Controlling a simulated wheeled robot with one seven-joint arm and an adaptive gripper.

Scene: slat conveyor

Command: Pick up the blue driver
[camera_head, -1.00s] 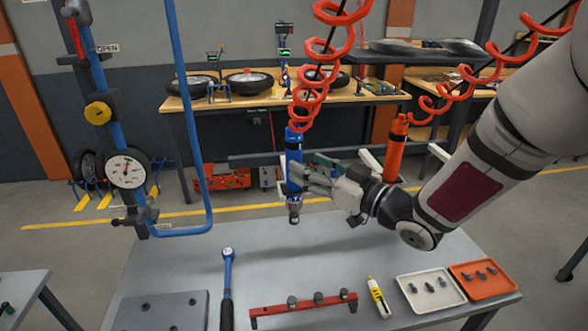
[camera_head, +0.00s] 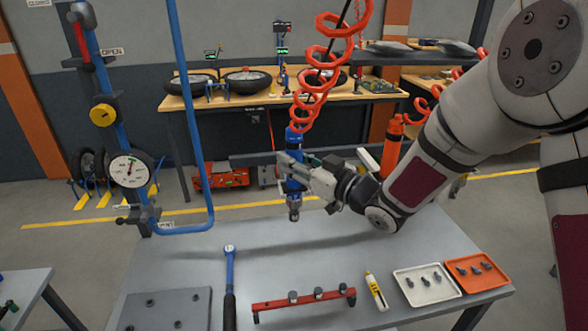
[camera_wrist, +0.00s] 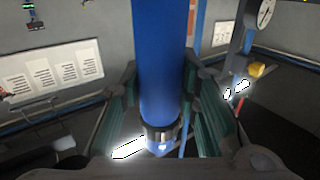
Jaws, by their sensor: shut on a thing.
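The blue driver (camera_head: 293,143) hangs upright from a red coiled hose above the grey table, its metal tip pointing down. My gripper (camera_head: 290,172) reaches it from the right and is shut around its body. In the wrist view the blue driver (camera_wrist: 162,75) fills the middle, between the two green-padded fingers of my gripper (camera_wrist: 160,108). Part of the driver's body is hidden behind the fingers in the head view.
An orange driver (camera_head: 392,147) hangs to the right. A blue pipe (camera_head: 187,105) stands at left.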

